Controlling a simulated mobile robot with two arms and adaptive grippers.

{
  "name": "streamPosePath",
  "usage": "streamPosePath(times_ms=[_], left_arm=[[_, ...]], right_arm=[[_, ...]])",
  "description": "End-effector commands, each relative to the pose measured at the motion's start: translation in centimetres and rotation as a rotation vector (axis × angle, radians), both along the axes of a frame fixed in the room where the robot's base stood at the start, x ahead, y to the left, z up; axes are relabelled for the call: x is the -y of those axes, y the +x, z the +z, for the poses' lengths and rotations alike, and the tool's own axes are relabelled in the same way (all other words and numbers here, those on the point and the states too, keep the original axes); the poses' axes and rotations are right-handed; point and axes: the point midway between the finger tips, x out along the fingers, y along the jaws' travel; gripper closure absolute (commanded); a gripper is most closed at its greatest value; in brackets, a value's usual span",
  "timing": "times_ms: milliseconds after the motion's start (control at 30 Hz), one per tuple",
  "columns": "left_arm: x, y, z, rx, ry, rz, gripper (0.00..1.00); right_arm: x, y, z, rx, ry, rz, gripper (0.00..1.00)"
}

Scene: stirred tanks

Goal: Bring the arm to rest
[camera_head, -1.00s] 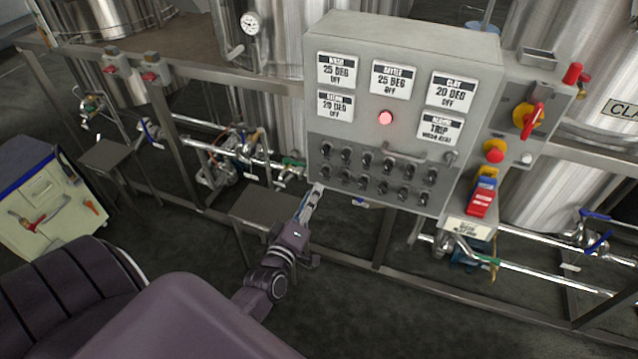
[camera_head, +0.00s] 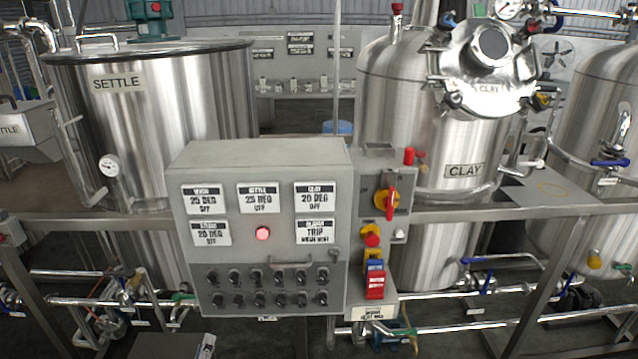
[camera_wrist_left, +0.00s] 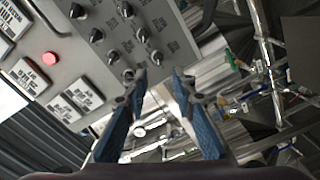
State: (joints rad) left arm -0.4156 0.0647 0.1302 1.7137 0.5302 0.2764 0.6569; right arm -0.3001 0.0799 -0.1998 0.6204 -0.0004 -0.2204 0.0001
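My left gripper (camera_wrist_left: 160,84) is open in the left wrist view, its two blue-padded fingers apart with nothing held between them. In the head view only the tip of the left gripper (camera_head: 206,346) shows at the bottom edge, below the grey control panel (camera_head: 180,158). In the left wrist view the panel face lies beyond the fingers, with rows of black knobs (camera_wrist_left: 142,35) and a lit red lamp (camera_wrist_left: 50,59). Whether a fingertip touches the panel cannot be told. My right gripper is not in view.
A steel SETTLE tank (camera_head: 200,100) stands behind the panel, with a CLAY tank (camera_head: 400,130) to its right. A horizontal rail (camera_head: 500,212) runs across. Red and yellow switches (camera_head: 385,202) sit beside the panel. Pipes and valves (camera_head: 480,265) lie low on both sides.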

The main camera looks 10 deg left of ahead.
Motion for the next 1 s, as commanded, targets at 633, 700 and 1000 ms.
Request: streamPosePath(times_ms=[633, 700, 1000], left_arm=[[11.1, -17.4, -35.6, -0.917, 0.526, -0.542, 0.75], [11.8, -21.7, -38.9, -1.021, 0.597, -0.643, 0.75], [11.6, -37.5, -46.0, -1.336, 0.835, -1.032, 0.75]], right_arm=[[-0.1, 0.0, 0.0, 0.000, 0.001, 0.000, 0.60], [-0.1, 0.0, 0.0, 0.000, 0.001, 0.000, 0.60], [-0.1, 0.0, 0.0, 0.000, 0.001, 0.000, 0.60]])
